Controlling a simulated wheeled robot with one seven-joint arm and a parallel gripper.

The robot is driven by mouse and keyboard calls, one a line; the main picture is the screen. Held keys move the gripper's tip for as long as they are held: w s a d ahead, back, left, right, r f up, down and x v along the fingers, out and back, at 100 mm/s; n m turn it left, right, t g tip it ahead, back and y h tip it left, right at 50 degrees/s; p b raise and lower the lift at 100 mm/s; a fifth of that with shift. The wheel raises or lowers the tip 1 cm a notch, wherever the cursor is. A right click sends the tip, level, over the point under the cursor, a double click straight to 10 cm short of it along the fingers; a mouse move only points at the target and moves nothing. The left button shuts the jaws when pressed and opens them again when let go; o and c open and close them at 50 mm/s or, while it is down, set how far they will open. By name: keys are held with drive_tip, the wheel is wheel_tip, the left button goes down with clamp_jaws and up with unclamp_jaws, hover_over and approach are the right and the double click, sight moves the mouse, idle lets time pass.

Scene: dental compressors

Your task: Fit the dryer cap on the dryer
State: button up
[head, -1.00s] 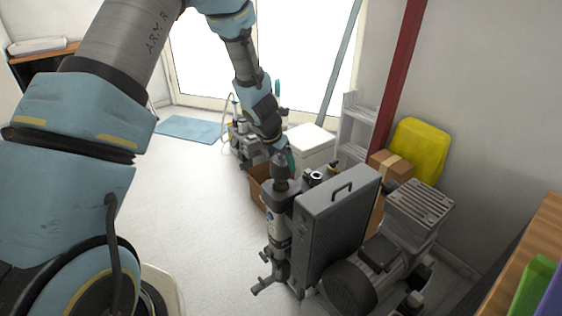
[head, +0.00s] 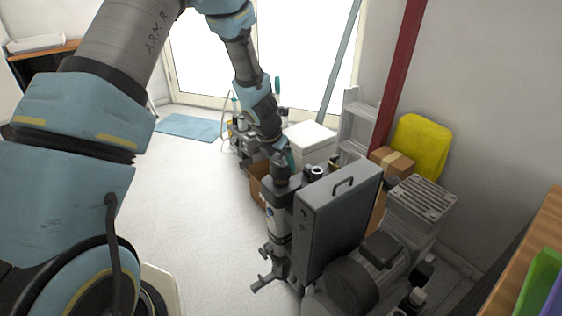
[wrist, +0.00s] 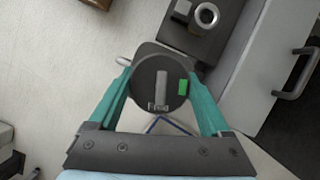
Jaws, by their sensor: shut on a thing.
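The dryer cap (wrist: 143,87) is a dark round disc with a raised grey bar and a green mark on top. My gripper (wrist: 158,78) has its two teal fingers shut on the cap, one on each side. In the head view the cap (head: 280,179) sits in line with the top of the dryer (head: 278,222), an upright grey cylinder on the left side of the compressor unit. My gripper (head: 287,158) is right above it. I cannot tell whether the cap is seated, as the joint under it is hidden in the wrist view.
A tall grey cabinet with a handle (head: 338,215) stands close to the right of the dryer. A dark block with a round metal port (wrist: 207,15) is just beyond the cap. Compressor motor parts (head: 385,255) lie further right. The floor to the left is clear.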

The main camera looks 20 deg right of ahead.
drive_tip(key=shift+f+b, duration=1.3)
drive_tip(key=shift+f, duration=0.35)
drive_tip(key=o, duration=1.3)
drive_tip(key=shift+r, duration=0.1)
drive_tip(key=p+v, duration=0.2)
drive_tip(key=v, duration=0.8)
drive_tip(key=shift+s+a+r, duration=0.1)
drive_tip(key=shift+a+r, duration=0.1)
drive_tip(key=shift+r, duration=0.15)
